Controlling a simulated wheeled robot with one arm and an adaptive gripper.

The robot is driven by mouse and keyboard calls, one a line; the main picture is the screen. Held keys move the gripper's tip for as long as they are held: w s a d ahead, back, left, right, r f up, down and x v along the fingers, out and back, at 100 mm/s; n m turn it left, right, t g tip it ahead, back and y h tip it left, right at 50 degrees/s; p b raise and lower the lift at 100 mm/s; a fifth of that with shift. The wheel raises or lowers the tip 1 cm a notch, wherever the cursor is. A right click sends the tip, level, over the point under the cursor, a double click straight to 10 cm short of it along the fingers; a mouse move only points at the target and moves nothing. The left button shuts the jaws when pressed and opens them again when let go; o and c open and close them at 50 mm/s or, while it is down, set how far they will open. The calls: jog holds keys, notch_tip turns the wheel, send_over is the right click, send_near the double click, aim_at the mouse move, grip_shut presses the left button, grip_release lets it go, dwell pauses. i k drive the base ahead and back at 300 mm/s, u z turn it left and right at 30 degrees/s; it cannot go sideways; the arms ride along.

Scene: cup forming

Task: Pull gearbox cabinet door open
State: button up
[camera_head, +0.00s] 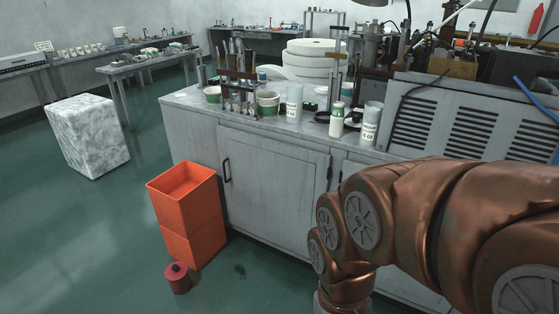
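The grey cabinet door (275,188) is on the front of a grey metal workbench in the middle of the view. It looks shut, flush with the frame. Its dark vertical handle (227,170) is at the door's left edge, and hinges show at its right edge. A second door is partly visible to the right, largely hidden by my copper-coloured arm. The arm fills the lower right. My gripper is not visible; the arm's end runs out of the bottom of the picture. I cannot tell which door belongs to the gearbox cabinet.
Stacked orange bins (188,222) stand on the floor just left of the door, near the handle side. A small red can (177,278) is in front of them. A wrapped white block (87,136) is farther left. Cups and bottles crowd the benchtop (187,99). Green floor is open at left.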

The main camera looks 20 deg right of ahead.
aim_at(274, 187)
jog(key=z, duration=0.2)
jog(key=i, duration=1.55)
jog(key=u, duration=2.1)
